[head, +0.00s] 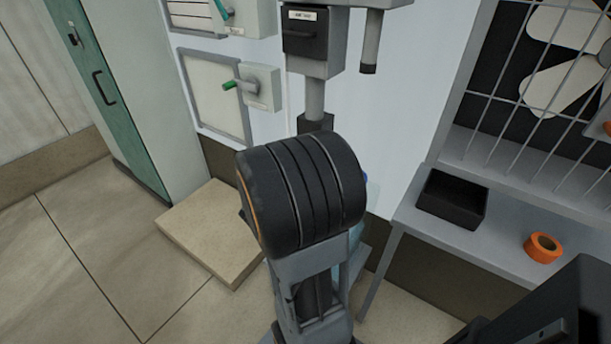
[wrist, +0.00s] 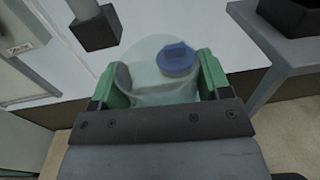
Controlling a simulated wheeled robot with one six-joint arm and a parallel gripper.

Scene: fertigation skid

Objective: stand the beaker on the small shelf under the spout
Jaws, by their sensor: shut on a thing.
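My gripper (wrist: 160,85) has green fingers, shut on a pale, see-through vessel (wrist: 150,88) that I take for the beaker. A blue cap (wrist: 178,58) shows at its upper right; I cannot tell whether it belongs to a container behind the clear wall. In the head view my arm hides the gripper and nearly all of the vessel. A dark spout (head: 369,45) points down at the top of the head view, right of a grey pipe. I cannot make out the small shelf; the area below the spout is largely hidden by my arm.
A grey bench (head: 460,240) on the right holds a black bin (head: 452,199) and an orange tape roll (head: 543,247). A beige slab (head: 205,230) lies on the floor at left.

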